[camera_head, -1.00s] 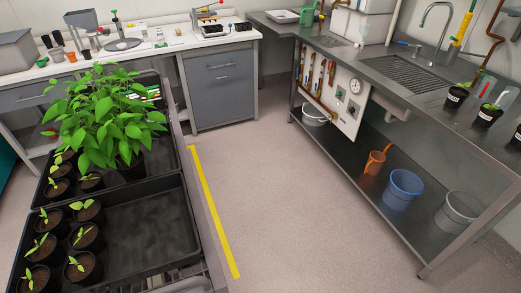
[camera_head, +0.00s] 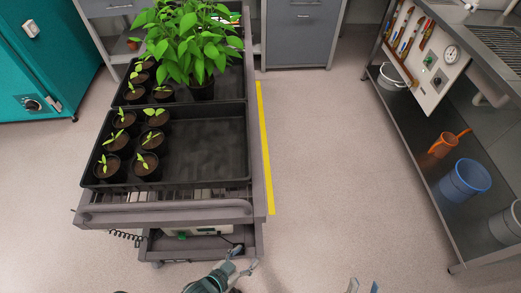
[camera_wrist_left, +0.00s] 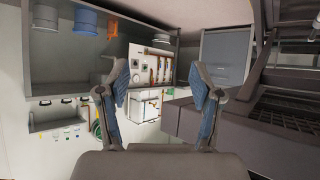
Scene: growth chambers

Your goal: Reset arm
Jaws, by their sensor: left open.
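My left gripper (camera_head: 245,259) is low at the bottom of the head view, just in front of the cart's lower right corner. In the left wrist view its two blue-padded fingers (camera_wrist_left: 160,82) stand wide apart with nothing between them. My right gripper (camera_head: 363,286) shows only as two fingertips at the bottom edge of the head view, spaced apart over bare floor. The rest of it is out of frame.
A grey cart (camera_head: 165,211) carries black trays (camera_head: 210,184) with several potted seedlings and a large leafy plant (camera_head: 195,40). A steel bench (camera_head: 455,268) stands right, with a blue bucket (camera_head: 466,181) on its shelf. Open floor (camera_head: 330,170) lies between.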

